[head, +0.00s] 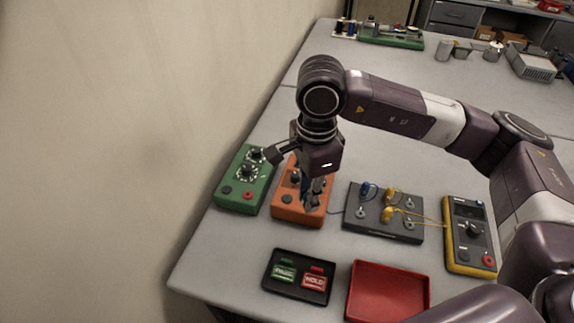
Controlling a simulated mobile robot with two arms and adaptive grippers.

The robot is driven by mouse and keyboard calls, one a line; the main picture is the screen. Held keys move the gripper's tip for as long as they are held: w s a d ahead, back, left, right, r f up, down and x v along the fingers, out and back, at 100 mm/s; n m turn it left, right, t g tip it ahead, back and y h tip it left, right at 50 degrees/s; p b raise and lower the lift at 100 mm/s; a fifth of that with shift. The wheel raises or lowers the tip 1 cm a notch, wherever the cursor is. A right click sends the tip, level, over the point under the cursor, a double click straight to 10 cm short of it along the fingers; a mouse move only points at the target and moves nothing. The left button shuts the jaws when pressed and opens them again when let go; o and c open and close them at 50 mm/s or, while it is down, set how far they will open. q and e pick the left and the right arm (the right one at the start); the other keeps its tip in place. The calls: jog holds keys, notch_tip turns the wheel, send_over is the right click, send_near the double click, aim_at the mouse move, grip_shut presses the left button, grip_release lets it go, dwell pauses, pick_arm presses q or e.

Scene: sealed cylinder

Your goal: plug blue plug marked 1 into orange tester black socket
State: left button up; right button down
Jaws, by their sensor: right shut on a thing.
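The orange tester (288,215) lies on the grey table, left of the dark panel. Its black socket (286,198) shows on the left of its front part. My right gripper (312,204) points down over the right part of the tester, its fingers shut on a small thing. That thing is mostly hidden by the fingers; it seems to be a blue plug, but no number can be read. I cannot tell whether it touches the tester. Another blue plug (365,188) stands on the dark panel (378,231). My left gripper is not in view.
A green box (238,203) stands close left of the tester. The panel holds yellow plugs (388,214) with leads to a yellow meter (454,265). A black tray (297,294) with two labelled blocks and a red tray (388,292) lie in front.

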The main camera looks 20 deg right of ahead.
jog(key=w+m, duration=0.2)
jog(key=m, duration=0.5)
jog(key=m+p, duration=0.3)
jog(key=m, duration=1.5)
send_over(287, 198)
jog(key=shift+r, duration=0.45)
jog(key=shift+f, duration=0.1)
jog(key=shift+f+b, duration=1.65)
jog(key=shift+f, duration=1.2)
jog(key=shift+b, duration=0.6)
jog(key=shift+f+b, duration=0.55)
jog(key=shift+f, duration=0.05)
jog(key=c, duration=1.8)
grip_release()
jog(key=shift+o, duration=0.2)
